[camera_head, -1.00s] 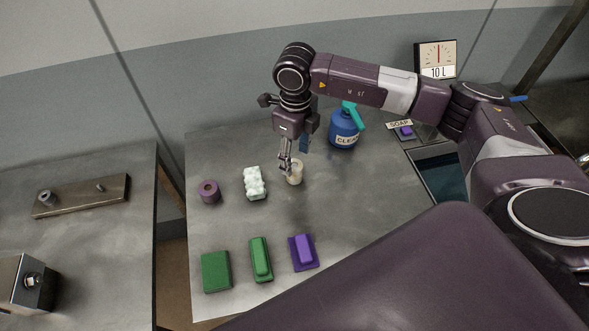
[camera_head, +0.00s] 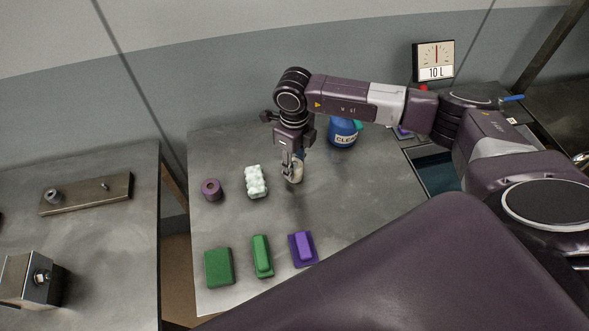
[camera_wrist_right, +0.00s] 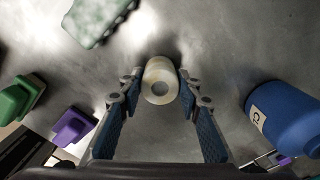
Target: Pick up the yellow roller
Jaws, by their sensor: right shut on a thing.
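The yellow roller (camera_head: 298,172) is pale cream and stands upright on the grey table, or very close to it. The right wrist view shows it from above as a ring with a dark central hole (camera_wrist_right: 160,94). My right gripper (camera_head: 291,174) points down with its fingers around the roller, partly hiding it in the head view. In the right wrist view, the right gripper (camera_wrist_right: 161,79) has one finger on each side of the roller, shut on it. My left gripper is not in view.
A bumpy pale block (camera_head: 256,182) and a purple ring (camera_head: 211,189) lie left of the roller. A blue cleaner bottle (camera_head: 343,132) stands behind right. Green blocks (camera_head: 218,268) and a purple block (camera_head: 303,249) lie in front. The table's middle is clear.

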